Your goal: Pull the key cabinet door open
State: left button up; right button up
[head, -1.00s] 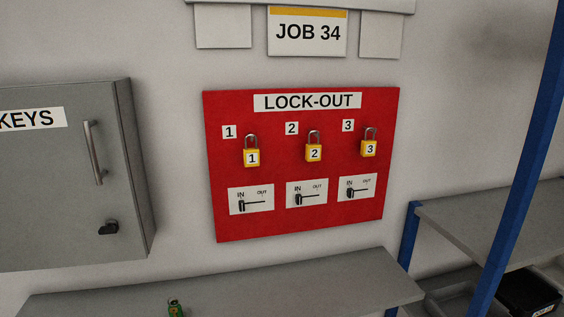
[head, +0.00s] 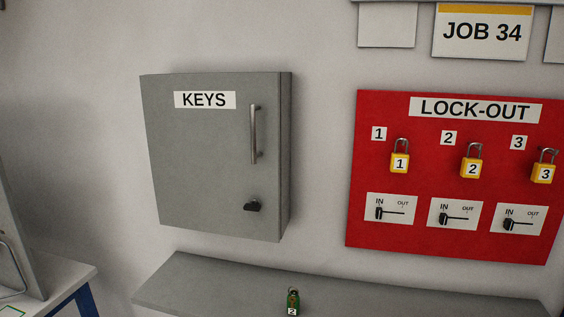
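The grey key cabinet (head: 200,165) hangs on the wall left of centre in the head view, with a "KEYS" label (head: 205,100) near its top. Its door looks closed flush with the body. A vertical metal bar handle (head: 254,134) sits on the right side of the door. A black lock or knob (head: 252,206) sits below the handle. Neither of my grippers shows in the head view, and nothing touches the cabinet.
A red lock-out board (head: 440,232) with yellow padlocks hangs to the right. A grey shelf (head: 220,288) runs below the cabinet, with a green tagged item (head: 293,302) on it, marked 2. A table corner (head: 68,280) stands at the lower left.

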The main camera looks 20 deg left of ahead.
aim_at(213, 139)
jog(key=u, duration=1.25)
